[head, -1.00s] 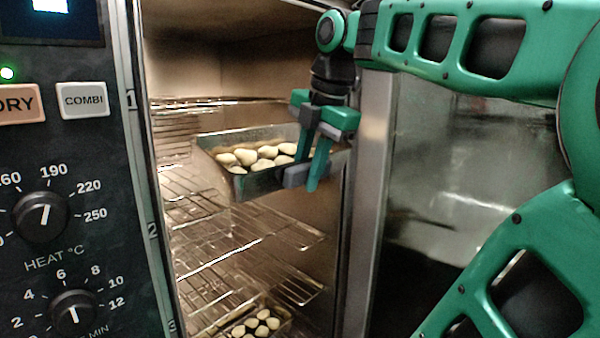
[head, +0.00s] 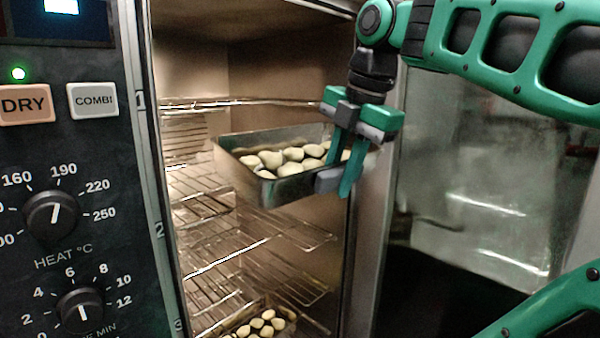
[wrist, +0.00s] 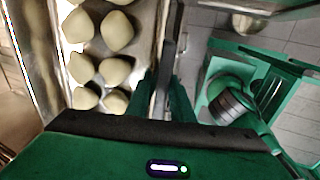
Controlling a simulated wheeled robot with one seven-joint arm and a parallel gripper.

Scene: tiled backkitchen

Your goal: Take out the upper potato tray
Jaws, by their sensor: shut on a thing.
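The upper potato tray (head: 287,188) is a metal pan with several pale potatoes, at the oven opening above the racks. My gripper (head: 338,188) is shut on the tray's near right wall, with its fingers pointing down over the rim. In the wrist view my gripper (wrist: 170,95) straddles the tray's wall, with potatoes (wrist: 117,32) on the left side. The tray's right end is partly hidden behind my fingers. A second, lower potato tray (head: 262,326) sits on a low rack, cut off by the bottom picture edge.
The oven's control panel (head: 65,160) stands at the left. Wire racks (head: 270,232) lie below the held tray. The oven's right door frame (head: 366,220) is close beside the tray and my gripper. The tiled floor (wrist: 290,35) shows in the wrist view.

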